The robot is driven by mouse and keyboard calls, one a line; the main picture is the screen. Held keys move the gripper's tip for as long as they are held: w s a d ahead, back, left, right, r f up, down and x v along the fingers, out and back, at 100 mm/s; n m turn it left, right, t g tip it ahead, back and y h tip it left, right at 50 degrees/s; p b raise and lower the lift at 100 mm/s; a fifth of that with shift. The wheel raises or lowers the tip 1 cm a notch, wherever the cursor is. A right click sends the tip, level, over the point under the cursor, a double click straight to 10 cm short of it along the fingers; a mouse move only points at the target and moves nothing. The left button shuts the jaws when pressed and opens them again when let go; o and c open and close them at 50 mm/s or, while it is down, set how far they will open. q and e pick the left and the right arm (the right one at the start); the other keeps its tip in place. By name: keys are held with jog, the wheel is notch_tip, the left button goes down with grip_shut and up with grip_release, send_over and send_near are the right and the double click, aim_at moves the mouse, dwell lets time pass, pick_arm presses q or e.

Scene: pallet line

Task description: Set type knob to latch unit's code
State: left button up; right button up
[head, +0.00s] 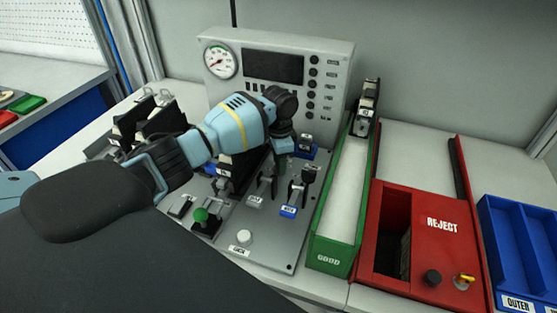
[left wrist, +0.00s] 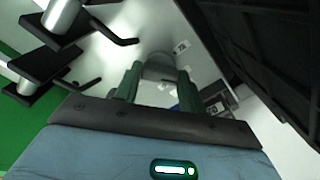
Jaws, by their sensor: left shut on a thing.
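My left gripper (head: 283,148) reaches over the grey test panel from the left, fingers pointing down. In the head view the knob is hidden by the gripper. A black latch unit (head: 232,172) appears to sit on the panel, partly behind my arm; its code cannot be read. My right gripper is not in view.
The grey tester (head: 335,72) with gauge and dark display stands behind. Clamp levers (head: 293,190), a green button (head: 201,215) and a white button (head: 244,236) are close by. The green GOOD chute (head: 331,257), red REJECT box (head: 430,245) and blue bin (head: 520,245) stand right.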

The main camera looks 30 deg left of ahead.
pick_arm(q)
jog(key=shift+m, duration=0.6)
jog(key=o, duration=1)
jog(key=shift+r, duration=0.1)
jog(key=shift+r, duration=3.8)
